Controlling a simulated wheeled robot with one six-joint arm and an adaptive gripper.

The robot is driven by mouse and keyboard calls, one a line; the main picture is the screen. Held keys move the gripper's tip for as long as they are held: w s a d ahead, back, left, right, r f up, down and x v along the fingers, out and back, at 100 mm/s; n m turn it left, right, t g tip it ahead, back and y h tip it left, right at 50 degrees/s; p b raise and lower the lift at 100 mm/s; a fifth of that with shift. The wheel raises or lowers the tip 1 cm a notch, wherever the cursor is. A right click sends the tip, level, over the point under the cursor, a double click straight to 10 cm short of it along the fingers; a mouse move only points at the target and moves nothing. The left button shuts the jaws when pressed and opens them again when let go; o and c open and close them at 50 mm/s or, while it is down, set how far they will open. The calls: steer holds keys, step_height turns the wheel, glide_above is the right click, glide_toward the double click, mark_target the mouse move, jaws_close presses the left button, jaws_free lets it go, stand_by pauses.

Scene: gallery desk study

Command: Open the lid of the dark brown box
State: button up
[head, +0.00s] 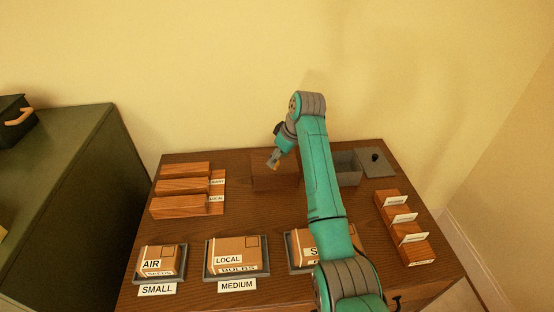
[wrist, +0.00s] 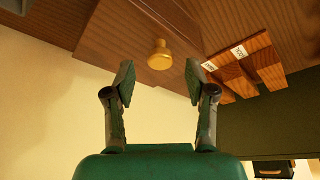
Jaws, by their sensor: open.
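The dark brown box (head: 270,183) stands at the back of the desk, left of my arm, and its lid looks closed. In the wrist view the box's brown wood (wrist: 115,40) carries a brass knob (wrist: 160,56). My gripper (head: 273,161) is over the box's back-left part in the head view. In the wrist view my gripper (wrist: 160,76) is open and empty, with the knob seen beyond and between its fingertips. I cannot tell the remaining distance to it. My arm hides part of the box's right side.
A grey open box (head: 347,170) and a grey lid (head: 377,164) with a dark knob lie right of my arm. Wooden racks (head: 182,188) stand left, and a card holder (head: 405,230) right. Labelled parcels in trays (head: 236,257) line the front. The wall (head: 230,80) is close behind.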

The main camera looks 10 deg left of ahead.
steer(key=shift+x, duration=1.05)
jaws_close()
steer(key=shift+w+a+r, duration=0.1)
steer(key=shift+r, duration=0.25)
